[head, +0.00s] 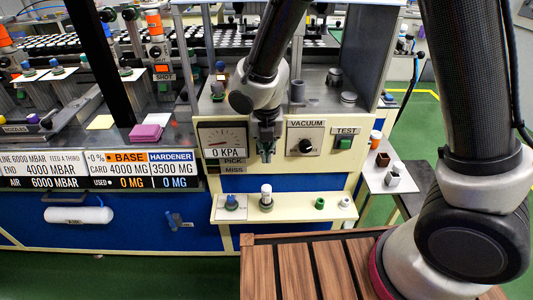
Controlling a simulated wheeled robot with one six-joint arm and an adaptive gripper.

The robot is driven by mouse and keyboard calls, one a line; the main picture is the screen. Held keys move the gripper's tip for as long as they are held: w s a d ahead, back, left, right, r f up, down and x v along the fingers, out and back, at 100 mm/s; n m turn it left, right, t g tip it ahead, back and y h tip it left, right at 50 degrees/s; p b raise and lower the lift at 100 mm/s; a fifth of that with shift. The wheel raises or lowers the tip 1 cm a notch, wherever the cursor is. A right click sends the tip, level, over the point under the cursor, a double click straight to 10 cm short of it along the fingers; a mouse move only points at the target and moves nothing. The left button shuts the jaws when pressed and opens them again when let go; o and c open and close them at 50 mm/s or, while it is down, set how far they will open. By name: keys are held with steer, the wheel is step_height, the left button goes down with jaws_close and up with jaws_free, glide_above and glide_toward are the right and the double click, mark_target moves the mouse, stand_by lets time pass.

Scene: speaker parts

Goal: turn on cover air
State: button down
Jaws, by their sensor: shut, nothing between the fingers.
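My gripper (266,152) is shut and empty, pointing down in front of the cream panel, between the dial gauge (222,138) and the vacuum knob (306,145). The gauge reads 0 KPA. No control that I can read is labelled cover air. A small blue handle (178,220) sits on the blue cabinet front at lower left, apart from my gripper; its marking cannot be read. A display strip (100,183) shows AIR 6000 MBAR. The vacuum knob is black on a white plate, and a green TEST button (345,142) is right of it.
A cream shelf (300,209) below the panel holds a blue-topped part (231,202), a white-capped part (266,195) and small green and white pieces. A white air tank (79,215) hangs at left. Wooden slats (295,270) lie in front. Green floor is open at left.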

steer(key=shift+w, duration=0.1)
steer(key=shift+w+f, duration=0.2)
steer(key=shift+w, duration=0.05)
steer(key=shift+r, duration=0.1)
steer(key=shift+r, duration=0.7)
